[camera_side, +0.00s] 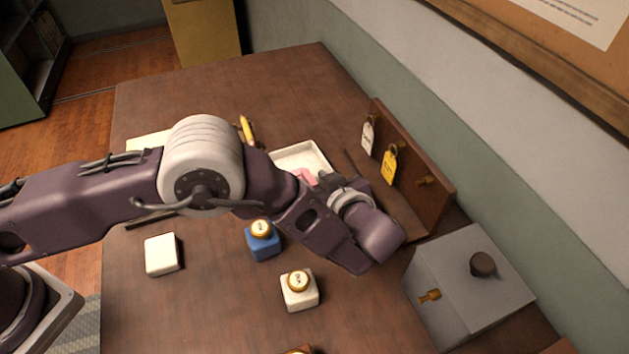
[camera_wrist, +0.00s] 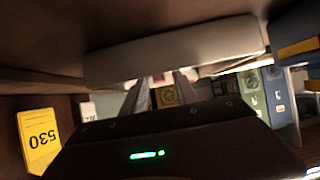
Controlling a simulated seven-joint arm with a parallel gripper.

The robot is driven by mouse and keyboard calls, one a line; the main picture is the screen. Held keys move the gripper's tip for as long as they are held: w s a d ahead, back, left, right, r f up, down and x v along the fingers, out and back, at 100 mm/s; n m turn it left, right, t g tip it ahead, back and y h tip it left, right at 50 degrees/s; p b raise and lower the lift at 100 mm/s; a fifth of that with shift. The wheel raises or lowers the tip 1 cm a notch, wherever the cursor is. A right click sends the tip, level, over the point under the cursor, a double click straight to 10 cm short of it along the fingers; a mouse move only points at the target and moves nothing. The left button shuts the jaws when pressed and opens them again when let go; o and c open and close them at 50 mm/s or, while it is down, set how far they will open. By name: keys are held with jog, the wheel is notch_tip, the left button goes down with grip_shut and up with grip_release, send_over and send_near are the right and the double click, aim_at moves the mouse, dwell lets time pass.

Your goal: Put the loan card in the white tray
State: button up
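The white tray (camera_side: 292,154) lies on the table behind my forearm, and its near part is hidden. A small pink thing, perhaps the loan card (camera_side: 305,175), shows between the tray's near edge and my arm. I cannot tell if it is inside the tray. In the wrist view a pale tray wall (camera_wrist: 175,50) runs across the top. My gripper (camera_wrist: 165,84) has its two fingers apart, pointing under this wall in the picture, with a little pink near the tips. My wrist hides the fingers in the side view, so whether they hold the pink thing is unclear.
A brown rack (camera_side: 430,190) with a white tag (camera_side: 368,137) and yellow tag (camera_side: 389,167) stands right of the tray. A grey box (camera_side: 455,295) stands at the lower right. A blue block (camera_side: 263,245) and white blocks (camera_side: 162,254) (camera_side: 299,294) stand in front.

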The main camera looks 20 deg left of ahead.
jog(key=shift+s+d+r, duration=0.1)
jog(key=shift+d+r, duration=0.1)
jog(key=shift+r, duration=0.1)
jog(key=v, duration=1.1)
jog(key=shift+s+d+r, duration=0.15)
jog(key=shift+s, duration=0.05)
jog(key=shift+w, duration=0.1)
